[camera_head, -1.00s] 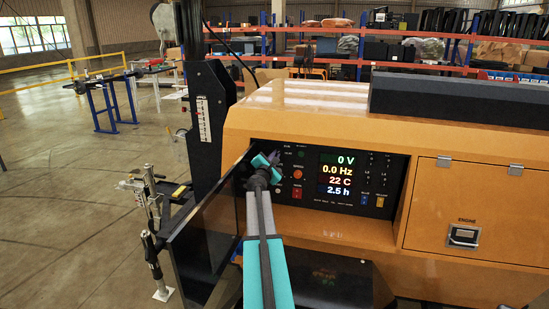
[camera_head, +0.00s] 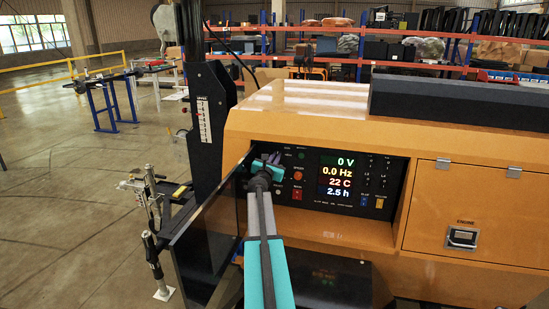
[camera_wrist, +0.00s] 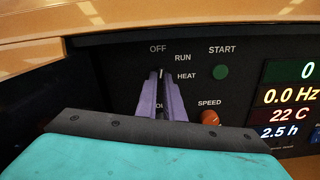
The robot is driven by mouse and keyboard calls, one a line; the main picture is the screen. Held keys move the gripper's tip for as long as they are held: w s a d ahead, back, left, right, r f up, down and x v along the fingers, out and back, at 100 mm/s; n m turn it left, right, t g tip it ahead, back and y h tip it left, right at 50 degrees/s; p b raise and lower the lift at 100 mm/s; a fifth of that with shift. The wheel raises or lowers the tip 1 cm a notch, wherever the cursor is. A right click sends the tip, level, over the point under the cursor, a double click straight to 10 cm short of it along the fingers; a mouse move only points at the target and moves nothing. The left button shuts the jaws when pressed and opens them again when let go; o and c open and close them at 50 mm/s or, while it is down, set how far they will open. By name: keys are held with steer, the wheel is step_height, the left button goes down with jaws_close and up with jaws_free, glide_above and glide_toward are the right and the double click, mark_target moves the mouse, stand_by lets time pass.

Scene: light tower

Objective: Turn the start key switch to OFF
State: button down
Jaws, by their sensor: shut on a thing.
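The start key switch (camera_wrist: 160,73) is on the dark control panel. In the wrist view its small light-coloured part shows between my fingertips, standing about upright below the OFF label. The labels RUN and HEAT are to its right, and part of another label shows lower down between the fingers. My gripper (camera_wrist: 161,76) has its two purple fingers closed on the key switch, one on each side. Most of the switch is hidden by the fingers. In the head view my gripper (camera_head: 274,159) is at the panel's left side and covers the switch.
The orange speed knob (camera_wrist: 209,117) is close to the right of my fingers, with the green START button (camera_wrist: 221,72) above it. The lit display (camera_head: 338,173) is further right. The open dark panel door (camera_head: 205,215) stands left of my arm.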

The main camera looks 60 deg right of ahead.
steer(key=shift+s+d+r+n+p, duration=0.1)
steer(key=shift+n+p, duration=0.1)
steer(key=shift+n, duration=0.4)
steer(key=shift+s+d+r+n+p, duration=0.1)
steer(key=shift+n+p, duration=0.1)
steer(key=shift+n, duration=0.4)
steer(key=c, duration=1.9)
jaws_free()
steer(key=shift+o, duration=0.2)
steer(key=shift+w+a, duration=0.1)
steer(key=shift+w, duration=0.05)
steer(key=shift+w+f, duration=0.1)
steer(key=shift+f, duration=0.1)
steer(key=shift+a, duration=0.1)
